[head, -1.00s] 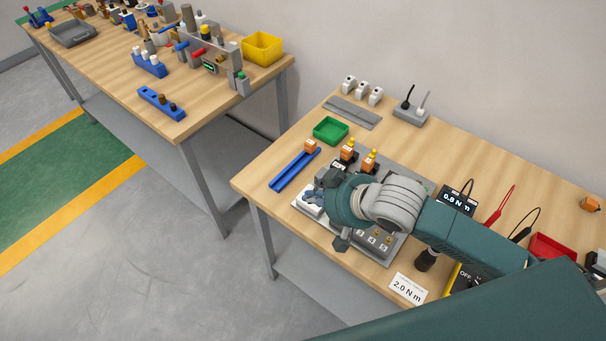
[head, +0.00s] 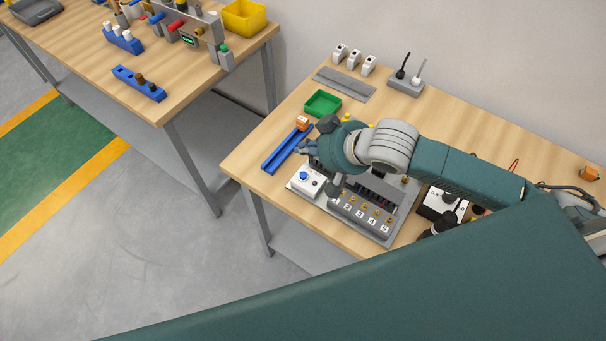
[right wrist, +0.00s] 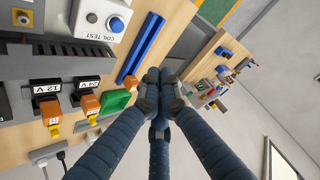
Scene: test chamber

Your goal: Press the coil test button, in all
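The coil test button is a round blue button (head: 304,176) on a white box at the left front corner of the grey test panel. In the right wrist view the same blue button (right wrist: 116,25) shows at the top, beside the "COIL TEST" label and a small round grey element (right wrist: 92,18). My right gripper (head: 306,148) is behind the box, between it and the blue rail, apart from the button. In the right wrist view the right gripper's fingers (right wrist: 159,92) are together at the tips, with nothing seen between them. My left gripper is not in view.
A blue rail (head: 281,157) with an orange part, and a green tray (head: 322,103), lie beyond the panel. Numbered terminals (head: 366,207) line the panel's front. Orange-topped 12 V (right wrist: 47,90) and 24 V (right wrist: 84,85) connectors stand close by. Another bench (head: 190,75) is at left.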

